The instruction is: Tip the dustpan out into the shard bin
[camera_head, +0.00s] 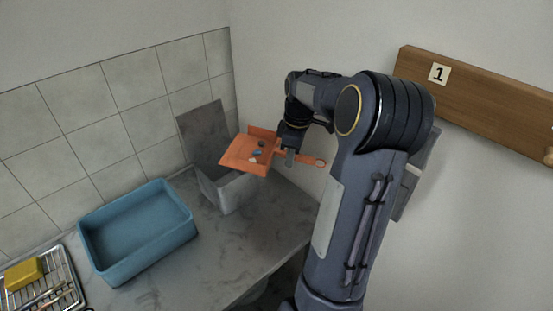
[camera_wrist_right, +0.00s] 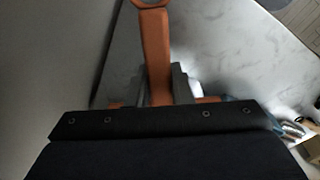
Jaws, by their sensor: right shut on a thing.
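The orange dustpan (camera_head: 243,155) is held up over the grey shard bin (camera_head: 225,190), which stands at the back corner of the counter with its lid (camera_head: 203,133) raised. A few small shards (camera_head: 257,153) lie on the pan, which looks roughly level. My right gripper (camera_head: 289,156) is shut on the dustpan's handle; the handle's ring end points right. In the right wrist view, the orange handle (camera_wrist_right: 155,55) runs between the two fingers (camera_wrist_right: 160,88). The bin's inside is mostly hidden by the pan. My left gripper is not in view.
A blue basin (camera_head: 135,232) stands on the marble counter left of the bin. A wire rack (camera_head: 62,285) with a yellow sponge (camera_head: 23,273) is at the lower left. Tiled and plain walls close in behind; a wooden rail (camera_head: 480,90) is on the right wall.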

